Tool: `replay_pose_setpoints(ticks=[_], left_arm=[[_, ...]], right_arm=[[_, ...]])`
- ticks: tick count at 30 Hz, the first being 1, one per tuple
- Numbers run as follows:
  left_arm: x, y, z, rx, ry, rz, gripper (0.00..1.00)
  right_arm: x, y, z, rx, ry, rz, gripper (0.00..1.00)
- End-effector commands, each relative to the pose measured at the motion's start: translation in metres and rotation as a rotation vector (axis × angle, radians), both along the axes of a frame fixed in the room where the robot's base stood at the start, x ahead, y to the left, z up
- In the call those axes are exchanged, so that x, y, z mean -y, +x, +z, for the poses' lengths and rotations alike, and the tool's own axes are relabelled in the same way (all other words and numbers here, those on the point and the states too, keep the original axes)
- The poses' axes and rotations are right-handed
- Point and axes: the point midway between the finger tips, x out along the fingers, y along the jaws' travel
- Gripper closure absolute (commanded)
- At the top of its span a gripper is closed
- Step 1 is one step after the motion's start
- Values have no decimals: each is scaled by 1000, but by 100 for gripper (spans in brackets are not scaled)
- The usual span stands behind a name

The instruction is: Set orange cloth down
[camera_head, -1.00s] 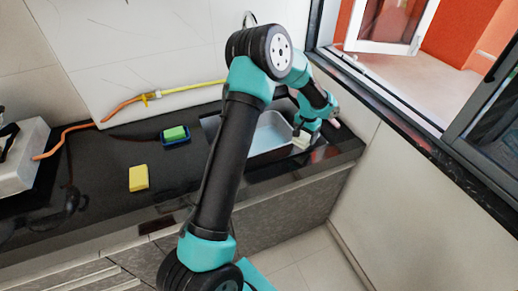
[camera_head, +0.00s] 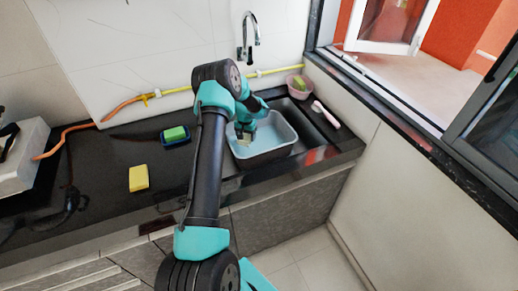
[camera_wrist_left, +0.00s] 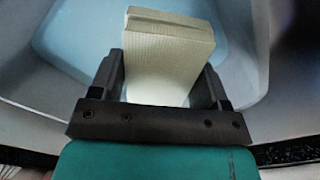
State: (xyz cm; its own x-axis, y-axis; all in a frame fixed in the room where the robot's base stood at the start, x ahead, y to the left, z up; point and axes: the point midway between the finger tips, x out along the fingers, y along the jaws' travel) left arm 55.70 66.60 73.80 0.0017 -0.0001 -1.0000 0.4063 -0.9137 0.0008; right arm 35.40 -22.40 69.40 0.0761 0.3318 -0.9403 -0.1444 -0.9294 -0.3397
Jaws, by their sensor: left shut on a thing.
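My left gripper (camera_head: 245,138) is shut on a pale cream block (camera_wrist_left: 168,50), which looks like a folded cloth or a sponge. In the wrist view the block sits between both fingers and sticks out past them. The gripper is over the left part of a basin with a light blue inside (camera_head: 277,133), which stands at the sink. I cannot tell whether the block touches the basin or its contents. No plainly orange cloth shows in these views. My right gripper is not in view.
A yellow sponge (camera_head: 138,178) lies on the dark counter (camera_head: 100,185). A green sponge (camera_head: 174,133) sits in a blue dish. A pink bowl (camera_head: 299,91) and a pink-handled thing (camera_head: 327,115) are right of the basin. A faucet (camera_head: 247,38) and an orange-yellow hose (camera_head: 120,106) are behind.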

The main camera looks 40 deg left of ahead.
Motion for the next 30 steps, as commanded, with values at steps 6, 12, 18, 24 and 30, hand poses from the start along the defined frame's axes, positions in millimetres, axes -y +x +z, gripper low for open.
replay_pose_setpoints(ticks=[6,12,18,24,30], left_arm=[[1,0,-9,-3,-1,0,49],[1,-1,-41,-2,-2,1,49],[1,0,-62,-1,0,0,49],[1,0,-62,0,0,0,49],[1,0,-69,-1,-2,0,49]], right_arm=[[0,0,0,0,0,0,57],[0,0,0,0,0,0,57],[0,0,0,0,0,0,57],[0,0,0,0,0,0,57],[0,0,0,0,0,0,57]])
